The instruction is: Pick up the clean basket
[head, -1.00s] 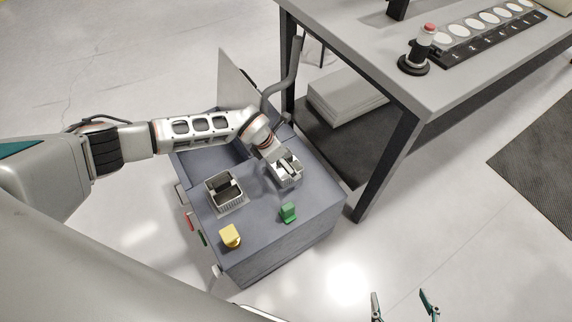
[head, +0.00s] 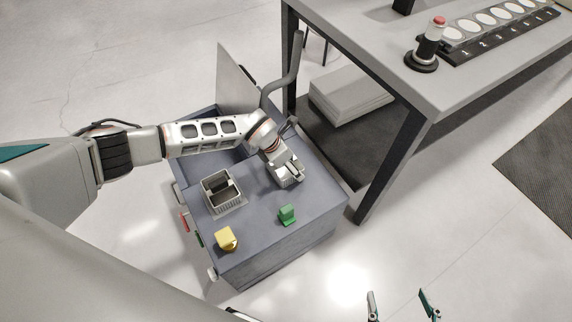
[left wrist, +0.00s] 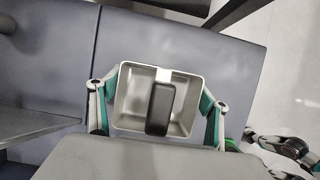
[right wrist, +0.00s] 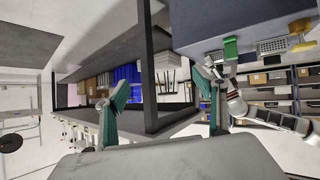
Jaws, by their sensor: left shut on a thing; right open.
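My left gripper (head: 288,176) is over the right part of a grey-blue cart top (head: 255,200). It is shut on a small light-grey basket, seen from above in the left wrist view (left wrist: 124,100). The fingers press its two outer sides, and a dark upright bar crosses its middle. In the head view the gripper mostly hides this basket. A second slotted grey basket (head: 231,209) with a dark handle stands to its left on the cart. My right gripper (head: 400,304) is open and empty, off to the right over the floor.
A green block (head: 287,215) and a yellow block (head: 227,239) sit on the cart top. A raised panel (head: 235,75) and grey pipe (head: 293,70) are at the back. A table with a red-topped button (head: 436,27) and numbered strip (head: 500,38) stands right.

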